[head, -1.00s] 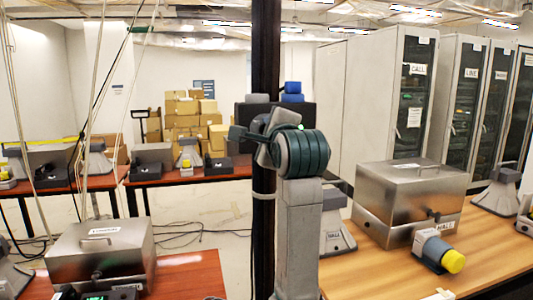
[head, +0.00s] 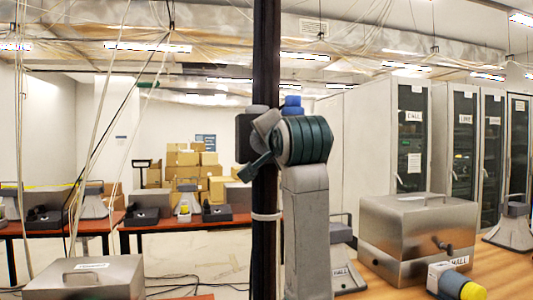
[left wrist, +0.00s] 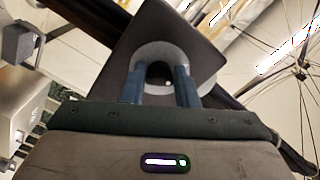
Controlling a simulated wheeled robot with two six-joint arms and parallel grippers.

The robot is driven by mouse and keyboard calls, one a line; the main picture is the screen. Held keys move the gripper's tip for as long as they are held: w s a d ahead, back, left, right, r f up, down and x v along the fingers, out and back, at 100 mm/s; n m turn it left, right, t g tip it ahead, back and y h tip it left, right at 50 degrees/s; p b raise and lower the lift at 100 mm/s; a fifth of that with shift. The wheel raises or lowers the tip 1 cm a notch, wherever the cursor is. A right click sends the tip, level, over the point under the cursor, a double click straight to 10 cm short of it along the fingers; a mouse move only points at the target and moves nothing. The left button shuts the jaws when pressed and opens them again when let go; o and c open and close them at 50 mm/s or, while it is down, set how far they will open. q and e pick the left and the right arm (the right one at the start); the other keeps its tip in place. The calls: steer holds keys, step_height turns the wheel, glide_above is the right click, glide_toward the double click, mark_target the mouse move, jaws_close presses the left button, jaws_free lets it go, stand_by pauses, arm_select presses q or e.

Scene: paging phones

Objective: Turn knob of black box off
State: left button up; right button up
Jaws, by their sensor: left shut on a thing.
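The black box (head: 242,135) is on the dark vertical pole, mostly hidden behind my left arm in the head view. A grey piece (head: 257,109) and a blue piece (head: 292,106) show at its top. My left gripper (head: 258,150) is in front of the box, tilted. In the left wrist view, the two dark blue fingers of my left gripper (left wrist: 160,85) are shut on the sides of a rounded grey knob (left wrist: 160,51) with a dark hollow middle. The dark square face of the box (left wrist: 203,38) is behind it. My right gripper is not in view.
A wooden table on the right holds a metal case (head: 415,235), a yellow-ended device (head: 455,281) and grey phones. Another metal case (head: 90,277) is at the lower left. Thin cables hang on the left. Tall cabinets (head: 405,130) stand at the right.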

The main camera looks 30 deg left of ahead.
arm_select(q)
steer(key=shift+r+n+b, duration=0.1)
steer(key=shift+n+b, duration=0.55)
steer(key=shift+n, duration=0.55)
steer(key=shift+o, duration=0.2)
steer(key=o, duration=1)
steer(key=shift+w, duration=0.1)
steer(key=shift+c, duration=0.2)
